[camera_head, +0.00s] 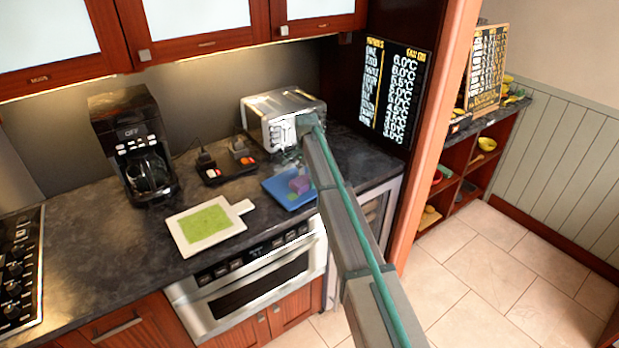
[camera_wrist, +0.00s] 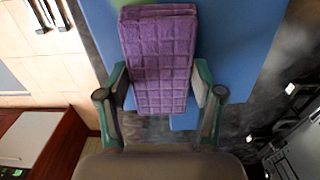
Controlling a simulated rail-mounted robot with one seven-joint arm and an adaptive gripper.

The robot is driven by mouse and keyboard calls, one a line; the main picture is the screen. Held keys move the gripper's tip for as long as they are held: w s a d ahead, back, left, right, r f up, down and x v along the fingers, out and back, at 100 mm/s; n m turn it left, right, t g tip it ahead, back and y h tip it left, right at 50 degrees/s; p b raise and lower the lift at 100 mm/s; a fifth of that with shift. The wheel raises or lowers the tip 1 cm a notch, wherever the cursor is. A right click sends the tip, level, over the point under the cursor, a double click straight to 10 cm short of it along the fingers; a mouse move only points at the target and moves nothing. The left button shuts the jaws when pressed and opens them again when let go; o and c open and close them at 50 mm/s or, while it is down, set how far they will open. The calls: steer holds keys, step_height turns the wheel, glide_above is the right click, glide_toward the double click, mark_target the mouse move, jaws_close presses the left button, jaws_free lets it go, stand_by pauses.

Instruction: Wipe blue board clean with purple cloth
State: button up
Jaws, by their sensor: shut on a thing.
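The purple cloth (camera_wrist: 160,60) is a folded, quilted block between the fingers of my gripper (camera_wrist: 162,92) in the wrist view. My gripper is shut on it. The cloth is over the blue board (camera_wrist: 225,45), whose surface shows on both sides of it; I cannot tell whether the cloth touches it. In the head view the cloth (camera_head: 299,185) is a small purple patch above the blue board (camera_head: 281,190), near the counter's front edge. My arm hides the board's right part.
A white board with a green patch (camera_head: 205,224) lies to the left on the counter. A black tray with small items (camera_head: 225,168) and a toaster (camera_head: 283,115) stand behind the blue board. A coffee maker (camera_head: 133,145) stands further left. The drawer microwave (camera_head: 255,280) is below the counter.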

mark_target(284, 197)
steer(key=shift+s+a, duration=1.05)
steer(key=shift+a, duration=0.3)
steer(key=shift+s+a, duration=1.05)
steer(key=shift+a, duration=0.25)
steer(key=shift+s+a, duration=1.05)
steer(key=shift+a, duration=0.3)
steer(key=shift+r, duration=0.1)
step_height(284, 197, up, 8)
steer(key=p, duration=0.4)
